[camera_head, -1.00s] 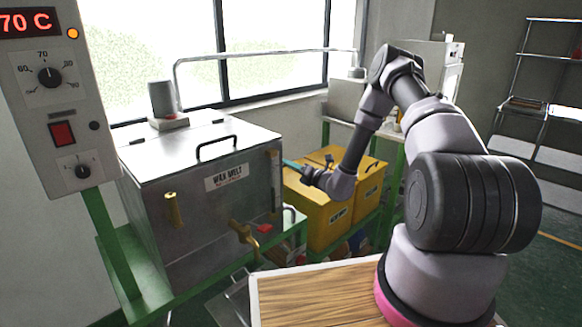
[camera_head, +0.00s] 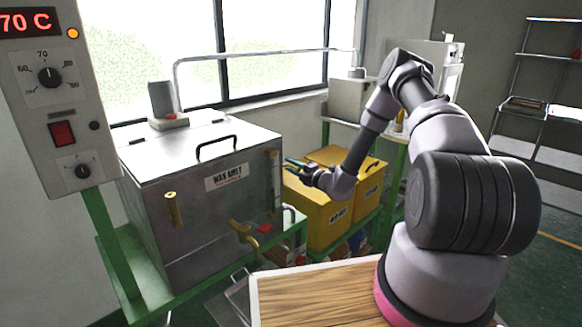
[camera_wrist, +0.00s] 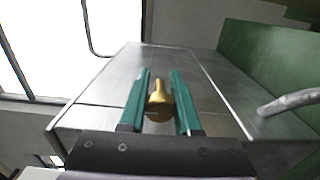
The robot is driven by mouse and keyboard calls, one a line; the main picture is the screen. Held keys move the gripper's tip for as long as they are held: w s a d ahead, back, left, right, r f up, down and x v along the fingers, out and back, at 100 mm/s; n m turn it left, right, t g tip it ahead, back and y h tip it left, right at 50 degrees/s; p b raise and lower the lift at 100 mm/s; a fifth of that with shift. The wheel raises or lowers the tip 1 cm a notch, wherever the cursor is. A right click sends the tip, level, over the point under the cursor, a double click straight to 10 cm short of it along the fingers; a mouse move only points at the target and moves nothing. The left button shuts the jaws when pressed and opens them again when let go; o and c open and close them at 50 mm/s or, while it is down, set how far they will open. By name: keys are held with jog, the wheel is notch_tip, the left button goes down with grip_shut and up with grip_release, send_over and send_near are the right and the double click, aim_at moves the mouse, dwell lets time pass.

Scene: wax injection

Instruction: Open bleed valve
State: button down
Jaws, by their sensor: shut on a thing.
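A brass valve part (camera_wrist: 158,98) sits between the two green fingers of my gripper (camera_wrist: 160,74) in the wrist view. My gripper is shut on it. In the head view my gripper (camera_head: 289,161) is at the right side of the steel wax melt tank (camera_head: 190,215), and the part it holds cannot be made out there. The tank's metal surface (camera_wrist: 100,92) lies beyond the fingers in the wrist view.
The control box (camera_head: 60,100) reads 70 C at the left. Brass fittings (camera_head: 174,209) are on the tank's front. Yellow bins (camera_head: 325,222) stand close to my gripper on the right. A wooden tabletop (camera_head: 320,295) is in front. A bent pipe (camera_head: 270,58) runs above the tank.

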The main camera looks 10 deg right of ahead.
jog(key=shift+d+f, duration=0.1)
dwell(0.4)
jog(key=c, duration=0.6)
grip_release()
jog(key=v, duration=1)
jog(key=shift+s+d, duration=0.2)
jog(key=shift+s, duration=0.2)
